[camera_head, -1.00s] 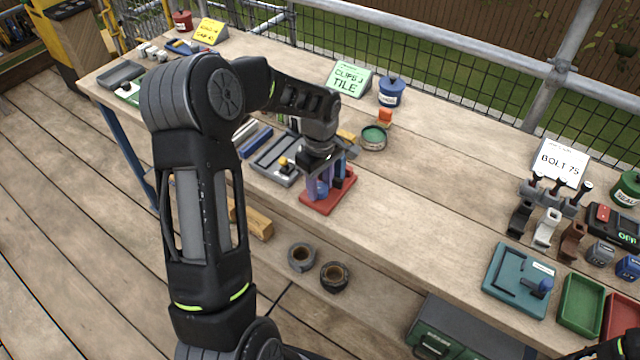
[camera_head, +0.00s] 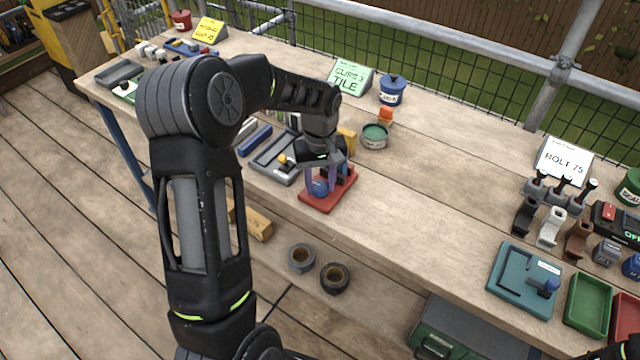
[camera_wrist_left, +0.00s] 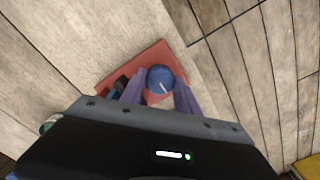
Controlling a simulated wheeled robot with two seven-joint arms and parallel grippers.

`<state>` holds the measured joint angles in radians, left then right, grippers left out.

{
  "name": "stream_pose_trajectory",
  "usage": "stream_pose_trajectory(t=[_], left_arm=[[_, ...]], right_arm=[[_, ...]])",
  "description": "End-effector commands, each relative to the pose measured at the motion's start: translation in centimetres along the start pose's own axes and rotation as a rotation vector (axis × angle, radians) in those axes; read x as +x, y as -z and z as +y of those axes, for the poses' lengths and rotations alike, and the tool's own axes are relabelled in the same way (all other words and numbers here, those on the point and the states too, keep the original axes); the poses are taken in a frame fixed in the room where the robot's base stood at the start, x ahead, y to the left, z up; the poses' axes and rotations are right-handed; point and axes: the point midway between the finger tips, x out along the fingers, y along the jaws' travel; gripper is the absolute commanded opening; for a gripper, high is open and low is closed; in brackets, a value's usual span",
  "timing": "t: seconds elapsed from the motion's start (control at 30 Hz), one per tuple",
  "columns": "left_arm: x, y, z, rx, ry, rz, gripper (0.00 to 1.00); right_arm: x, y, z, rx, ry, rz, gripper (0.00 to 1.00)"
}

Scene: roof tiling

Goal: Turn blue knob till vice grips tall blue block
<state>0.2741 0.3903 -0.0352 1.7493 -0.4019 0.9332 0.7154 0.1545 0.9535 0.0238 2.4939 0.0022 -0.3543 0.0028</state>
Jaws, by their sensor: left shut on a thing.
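The blue knob (camera_head: 320,188) is on the front of a small vice on a red base (camera_head: 340,193), near the front edge of the bench. My left gripper (camera_wrist_left: 160,92) comes down over it from above, its purple fingers on either side of the knob, shut on it. The knob (camera_wrist_left: 160,76), with a pale line on top, also shows in the left wrist view. Dark vice parts show beside the fingers. The tall blue block is not clear in either view; the gripper hides much of the vice.
A grey tray (camera_head: 260,160) lies left of the vice. A round green-topped tin (camera_head: 374,137) and a blue pot (camera_head: 392,91) stand behind it. A teal tray (camera_head: 511,291) is far right. The bench between vice and teal tray is clear.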

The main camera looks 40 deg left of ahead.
Motion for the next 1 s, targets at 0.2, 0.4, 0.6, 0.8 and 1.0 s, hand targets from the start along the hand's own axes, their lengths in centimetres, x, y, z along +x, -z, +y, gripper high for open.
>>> stream_pose_trajectory(t=[0.2, 0.4, 0.6, 0.8, 1.0], left_arm=[[0.04, 0.03, 0.03, 0.126, -0.001, 0.001, 0.0], [0.01, 0.03, 0.02, 0.183, -0.001, 0.001, 0.0], [-0.02, 0.03, 0.01, 0.195, -0.001, 0.001, 0.0], [-0.02, 0.03, 0.01, 0.195, -0.001, 0.001, 0.0], [-0.02, 0.02, 0.01, 0.194, -0.001, 0.001, 0.47]], right_arm=[[0.32, 0.04, 0.1, -0.001, 0.001, 0.001, 0.48], [0.4, 0.05, 0.12, -0.001, 0.002, 0.001, 0.48], [0.4, 0.06, 0.12, -0.001, 0.002, 0.002, 0.48], [0.4, 0.07, 0.12, -0.001, 0.001, 0.002, 0.48], [0.4, 0.07, 0.12, -0.001, 0.001, 0.002, 0.48]])
